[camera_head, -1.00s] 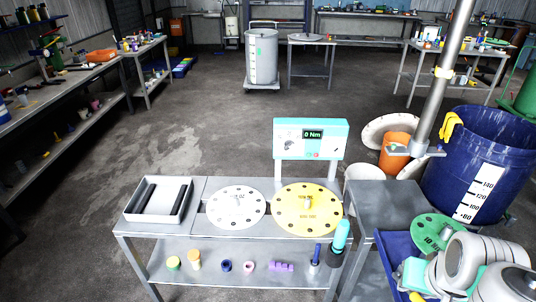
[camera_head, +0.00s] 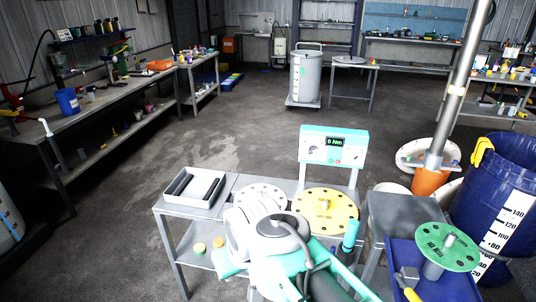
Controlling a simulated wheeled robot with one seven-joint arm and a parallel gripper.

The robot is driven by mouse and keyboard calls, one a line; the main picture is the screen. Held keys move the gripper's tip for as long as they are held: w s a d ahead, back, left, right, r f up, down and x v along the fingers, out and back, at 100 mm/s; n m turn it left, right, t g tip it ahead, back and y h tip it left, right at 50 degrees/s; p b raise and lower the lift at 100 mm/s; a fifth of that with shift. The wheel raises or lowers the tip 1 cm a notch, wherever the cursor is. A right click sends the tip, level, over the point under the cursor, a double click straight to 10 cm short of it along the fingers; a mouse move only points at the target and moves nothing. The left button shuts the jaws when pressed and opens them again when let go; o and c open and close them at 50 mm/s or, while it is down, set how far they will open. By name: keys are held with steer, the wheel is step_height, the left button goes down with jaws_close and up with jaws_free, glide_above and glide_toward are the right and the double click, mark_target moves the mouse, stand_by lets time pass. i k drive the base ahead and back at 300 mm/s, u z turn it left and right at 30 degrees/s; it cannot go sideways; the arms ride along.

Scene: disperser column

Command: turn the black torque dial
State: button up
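A white and teal torque unit (camera_head: 333,147) stands upright at the back of the near table, and its small screen (camera_head: 334,142) reads 0 Nm. Small controls show on its front face, but they are too small to tell which is the black torque dial. My white and teal arm fills the bottom middle of the view, in front of the table and below the unit. I cannot make out my gripper's fingers in this view. A yellow disc (camera_head: 325,224) and a partly covered white disc (camera_head: 262,190) lie on the table before the unit.
A grey tray (camera_head: 216,203) sits on the table's left end. A teal bottle (camera_head: 350,235) stands right of my arm. At right are a blue tray (camera_head: 447,286), a green disc (camera_head: 462,246), a metal pole (camera_head: 451,95) and a blue drum (camera_head: 517,160). Open floor lies behind.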

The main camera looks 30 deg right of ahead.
mark_target(313, 149)
steer(key=u, duration=0.05)
steer(key=i, duration=1.5)
steer(key=z, duration=0.85)
